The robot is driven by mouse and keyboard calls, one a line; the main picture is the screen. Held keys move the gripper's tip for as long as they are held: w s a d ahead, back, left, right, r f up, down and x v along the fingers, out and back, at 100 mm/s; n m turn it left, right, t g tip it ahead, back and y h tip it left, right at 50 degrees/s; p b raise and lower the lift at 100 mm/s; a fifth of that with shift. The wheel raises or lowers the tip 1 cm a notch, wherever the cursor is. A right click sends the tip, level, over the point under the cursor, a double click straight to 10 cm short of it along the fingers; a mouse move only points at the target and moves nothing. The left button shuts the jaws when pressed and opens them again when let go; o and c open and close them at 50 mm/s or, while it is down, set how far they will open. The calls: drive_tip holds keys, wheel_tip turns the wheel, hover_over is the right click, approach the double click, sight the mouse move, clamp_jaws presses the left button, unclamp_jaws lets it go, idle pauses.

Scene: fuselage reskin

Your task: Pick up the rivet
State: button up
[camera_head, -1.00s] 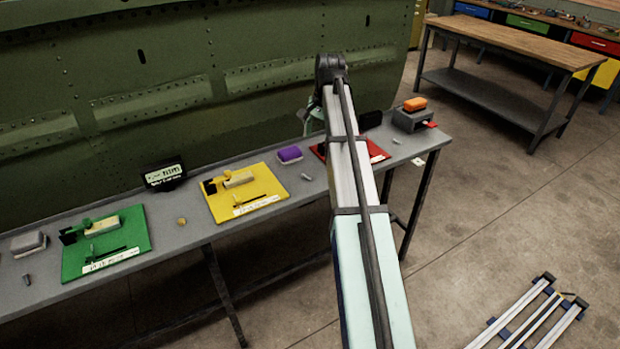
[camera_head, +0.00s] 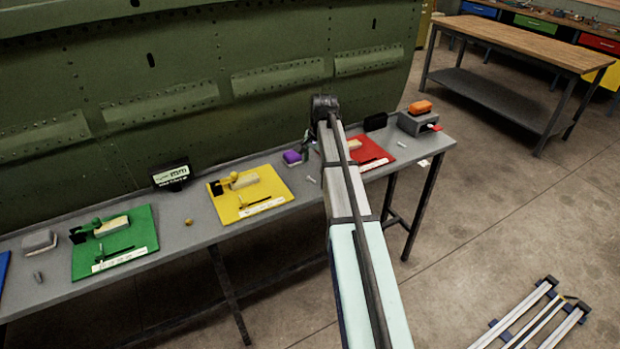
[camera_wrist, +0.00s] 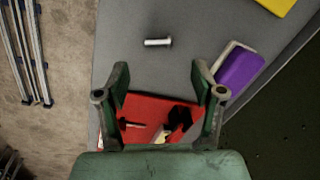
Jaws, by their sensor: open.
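A silver rivet (camera_wrist: 157,42) lies on its side on the grey bench, above and beyond my fingertips in the wrist view. In the head view a small rivet (camera_head: 312,180) lies between the yellow mat and my arm. My green gripper (camera_wrist: 160,80) is open and empty, its two fingers spread over the red mat (camera_wrist: 150,105). The rivet is outside the fingers, roughly in line with the gap between them. In the head view my gripper is mostly hidden behind my arm.
A purple and white block (camera_wrist: 238,66) lies right of the rivet. The yellow mat (camera_head: 277,200), green mat (camera_head: 85,265) and an orange-topped grey box (camera_head: 418,122) are on the bench. A green fuselage panel (camera_head: 200,60) stands behind it. Bare bench surrounds the rivet.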

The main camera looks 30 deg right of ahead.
sight(311, 179)
drive_tip(key=shift+a+f+p, duration=0.2)
drive_tip(key=shift+f+p, duration=0.2)
drive_tip(key=shift+f, duration=0.3)
drive_tip(key=shift+w+a+f+p, duration=0.1)
drive_tip(key=shift+f+p, duration=0.2)
drive_tip(key=shift+f, duration=0.7)
drive_tip(key=shift+w+a+f+p, duration=0.1)
drive_tip(key=shift+f+p, duration=0.15)
drive_tip(key=shift+f, duration=0.7)
drive_tip(key=shift+c, duration=0.4)
drive_tip(key=c, duration=0.7)
